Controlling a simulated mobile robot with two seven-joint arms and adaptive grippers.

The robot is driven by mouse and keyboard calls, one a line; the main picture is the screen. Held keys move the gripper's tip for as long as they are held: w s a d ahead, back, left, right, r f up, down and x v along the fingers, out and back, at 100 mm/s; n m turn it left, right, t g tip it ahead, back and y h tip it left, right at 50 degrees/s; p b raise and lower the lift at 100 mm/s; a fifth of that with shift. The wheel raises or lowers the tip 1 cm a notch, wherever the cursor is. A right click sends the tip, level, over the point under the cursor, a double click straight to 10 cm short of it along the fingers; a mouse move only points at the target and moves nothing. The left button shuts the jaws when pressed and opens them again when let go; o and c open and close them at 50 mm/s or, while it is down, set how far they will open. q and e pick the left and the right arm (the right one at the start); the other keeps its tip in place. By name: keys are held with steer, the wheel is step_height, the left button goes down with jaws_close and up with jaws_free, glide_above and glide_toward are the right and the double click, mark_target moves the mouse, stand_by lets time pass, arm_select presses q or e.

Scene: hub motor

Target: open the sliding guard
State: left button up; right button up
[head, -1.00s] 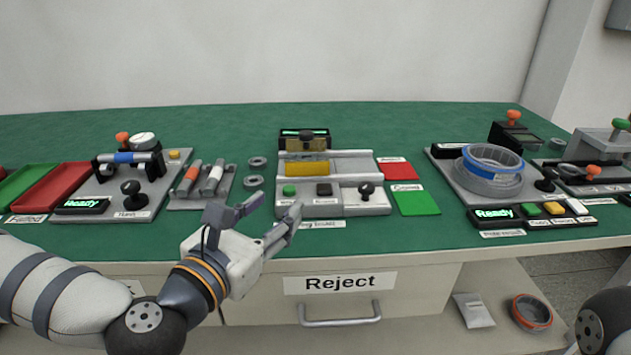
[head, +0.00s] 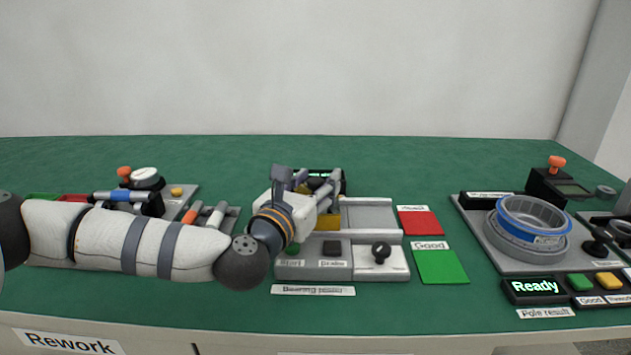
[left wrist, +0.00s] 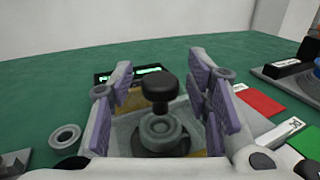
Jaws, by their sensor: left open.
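The sliding guard shows as an amber panel (head: 327,222) on the bearing station (head: 368,218) in the head view, partly hidden behind my left gripper (head: 318,183). My left gripper is over the station's left part, its fingers pointing to the back. In the left wrist view its purple-padded fingers stand apart, with a black knob (left wrist: 160,88) between them and a round grey piece (left wrist: 162,130) in front of the knob. I cannot tell whether either finger touches the knob. Amber strips show low between the fingers. My right gripper is out of view.
A black knob (head: 381,251) and a dark button (head: 332,249) are on the station's front. Red (head: 419,223) and green (head: 441,267) pads lie to its right. A fixture with a blue ring (head: 533,222) stands farther right.

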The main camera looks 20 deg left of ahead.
arm_select(q)
jaws_close()
steer(key=d, duration=0.2)
steer(key=w+d+b, duration=0.1)
steer(key=d, duration=0.2)
steer(key=w+d, duration=0.1)
steer(key=d, duration=0.2)
steer(key=shift+w+d+b, duration=0.1)
steer(key=shift+w+b, duration=0.1)
steer(key=shift+b, duration=0.15)
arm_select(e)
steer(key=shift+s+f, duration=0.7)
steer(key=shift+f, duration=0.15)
arm_select(q)
jaws_free()
steer(key=shift+s, duration=0.1)
steer(key=s, duration=0.4)
steer(key=s+a, duration=0.1)
steer(key=s, duration=0.6)
steer(key=shift+s+a, duration=0.2)
steer(key=shift+s, duration=0.2)
